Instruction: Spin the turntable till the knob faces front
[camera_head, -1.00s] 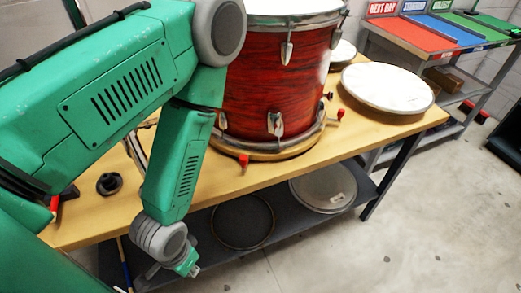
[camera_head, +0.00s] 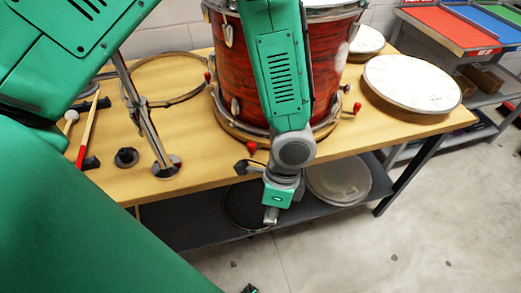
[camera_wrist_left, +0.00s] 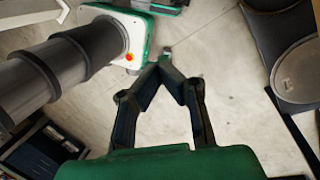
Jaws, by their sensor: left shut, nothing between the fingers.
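The red drum (camera_head: 340,70) stands upright on the round wooden turntable (camera_head: 231,124) on the bench. Red knobs show around the turntable's edge: one at front left (camera_head: 251,147), one at right (camera_head: 357,107), one at back left (camera_head: 207,77). My left forearm crosses in front of the drum and hides part of it and of the turntable's front edge. My left gripper (camera_head: 271,214) hangs low past the bench's front edge, apart from the turntable and knobs. In the left wrist view its fingertips (camera_wrist_left: 167,65) meet, shut and empty. My right gripper is not seen.
On the bench (camera_head: 205,155) are a drum hoop (camera_head: 162,103), a metal stand (camera_head: 150,125), a mallet and tools at left, and a white drumhead (camera_head: 412,84) at right. A shelf below holds round heads (camera_head: 338,182). Open floor (camera_head: 390,250) lies in front.

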